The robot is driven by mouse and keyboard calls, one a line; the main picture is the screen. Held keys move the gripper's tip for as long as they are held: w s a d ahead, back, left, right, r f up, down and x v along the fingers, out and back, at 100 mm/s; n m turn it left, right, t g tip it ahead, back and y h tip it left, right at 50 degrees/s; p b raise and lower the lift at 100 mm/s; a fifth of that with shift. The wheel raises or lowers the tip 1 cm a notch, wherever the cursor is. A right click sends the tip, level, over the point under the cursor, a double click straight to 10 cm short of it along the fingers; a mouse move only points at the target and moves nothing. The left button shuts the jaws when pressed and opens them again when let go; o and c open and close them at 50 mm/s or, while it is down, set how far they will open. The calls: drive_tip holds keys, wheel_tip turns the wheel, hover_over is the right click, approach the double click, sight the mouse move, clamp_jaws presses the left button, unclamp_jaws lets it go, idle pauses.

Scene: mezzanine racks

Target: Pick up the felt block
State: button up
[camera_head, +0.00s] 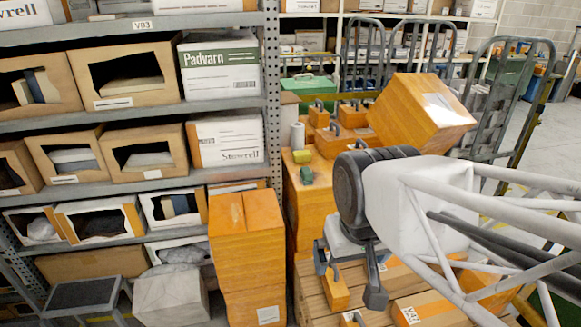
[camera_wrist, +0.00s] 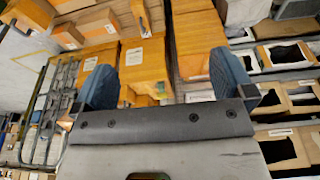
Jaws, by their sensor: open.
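A small dull-green block (camera_head: 307,175) and a small yellow block (camera_head: 302,156) sit on top of an orange wood-grain box (camera_head: 312,215) in the head view. I cannot tell for sure which of them is the felt block. My gripper (camera_head: 348,284) is to the lower right of both and well apart from them, with its fingers spread and pointing down. In the wrist view my gripper (camera_wrist: 161,64) is open and empty, with orange boxes beyond its fingers.
A white cylinder (camera_head: 297,135) and several orange handled blocks (camera_head: 352,114) stand behind. A large orange box (camera_head: 422,112) is tilted beside my arm. An orange handled block (camera_head: 335,290) is below my gripper. Shelving (camera_head: 160,112) lines the left; grey trolleys (camera_head: 495,95) stand at back right.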

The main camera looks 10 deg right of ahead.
drive_tip(key=w+d+r+m, duration=0.1)
drive_tip(key=w+r+m, duration=0.1)
drive_tip(key=w, duration=0.7)
drive_tip(key=w+r+m, duration=0.2)
drive_tip(key=w, duration=0.6)
drive_tip(key=m+g, duration=0.3)
drive_tip(key=m, duration=1.1)
hover_over(307, 170)
wheel_tip(307, 170, down, 26)
drive_tip(key=shift+s+a+f, duration=0.1)
drive_tip(key=shift+s, duration=0.05)
drive_tip(key=shift+w+f, duration=0.2)
drive_tip(key=shift+f, duration=0.05)
